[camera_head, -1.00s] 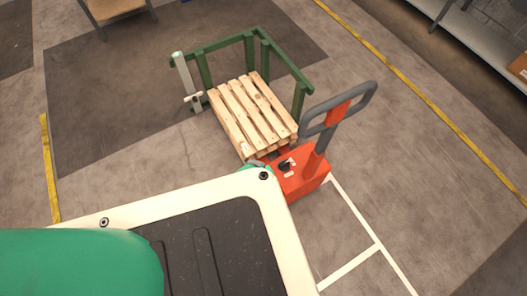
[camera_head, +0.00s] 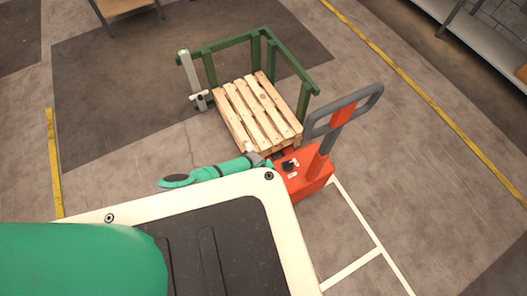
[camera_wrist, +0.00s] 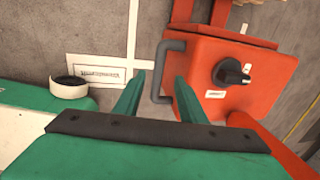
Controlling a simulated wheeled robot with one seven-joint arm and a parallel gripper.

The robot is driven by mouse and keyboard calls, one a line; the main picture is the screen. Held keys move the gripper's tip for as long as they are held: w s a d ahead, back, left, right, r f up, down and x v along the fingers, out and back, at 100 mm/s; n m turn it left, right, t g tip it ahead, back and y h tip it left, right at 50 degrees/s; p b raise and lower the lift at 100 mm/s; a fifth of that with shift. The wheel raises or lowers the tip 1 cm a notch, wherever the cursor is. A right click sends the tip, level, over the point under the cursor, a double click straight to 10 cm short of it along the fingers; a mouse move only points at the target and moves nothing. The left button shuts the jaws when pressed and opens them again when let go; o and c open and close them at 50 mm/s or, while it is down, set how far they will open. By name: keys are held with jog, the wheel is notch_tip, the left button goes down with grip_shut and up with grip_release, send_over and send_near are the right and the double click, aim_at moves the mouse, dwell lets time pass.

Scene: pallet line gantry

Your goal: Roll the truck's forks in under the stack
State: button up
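The orange pallet truck (camera_head: 303,178) stands at the near edge of the wooden pallet stack (camera_head: 258,110), its grey loop tiller (camera_head: 343,108) leaning up to the right. Its forks are hidden. I cannot tell how far they reach under the stack. In the wrist view the truck body (camera_wrist: 225,75) shows a black knob (camera_wrist: 231,72) and a grey bar handle (camera_wrist: 157,72) on its side. My gripper (camera_wrist: 160,76) is open, its two green fingers apart, with the bar handle seen between their tips. I cannot tell whether they touch it.
A green frame (camera_head: 256,48) encloses the stack's far and right sides; a pale post with a latch (camera_head: 190,78) stands at its left end. White lines (camera_head: 350,270) mark the floor in front. Shelving (camera_head: 480,40) is at the upper right. Floor left of the stack is clear.

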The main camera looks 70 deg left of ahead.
jog(key=shift+s+r, duration=0.1)
jog(key=shift+r, duration=0.85)
jog(key=s+d+r+n+t, duration=0.3)
jog(key=d+r, duration=0.6)
jog(key=d, duration=0.5)
jog(key=s+d+r+n+t, duration=0.3)
jog(key=d+r, duration=0.6)
jog(key=d, duration=0.5)
jog(key=shift+d+r+n+t, duration=0.15)
jog(key=shift+n+t, duration=0.35)
jog(key=shift+n, duration=0.4)
jog(key=d+r+n+t, duration=0.1)
jog(key=d+r, duration=0.2)
jog(key=w+d+r+n+t, duration=0.1)
jog(key=d+r, duration=0.2)
jog(key=r, duration=0.1)
jog(key=w+d+r+n, duration=0.1)
jog(key=d+r, duration=0.2)
jog(key=shift+w+d+r+t+h, duration=0.15)
jog(key=shift+d+r+t+h, duration=0.1)
jog(key=shift+d+t+h, duration=0.15)
jog(key=shift+c, duration=0.7)
jog(key=w+d+r+n+t, duration=0.1)
jog(key=d+r+n, duration=0.1)
jog(key=r, duration=0.5)
jog(key=w+d+r+n+t, duration=0.2)
jog(key=d+r, duration=0.3)
jog(key=r, duration=0.3)
jog(key=shift+w+n, duration=0.15)
jog(key=shift+n, duration=0.25)
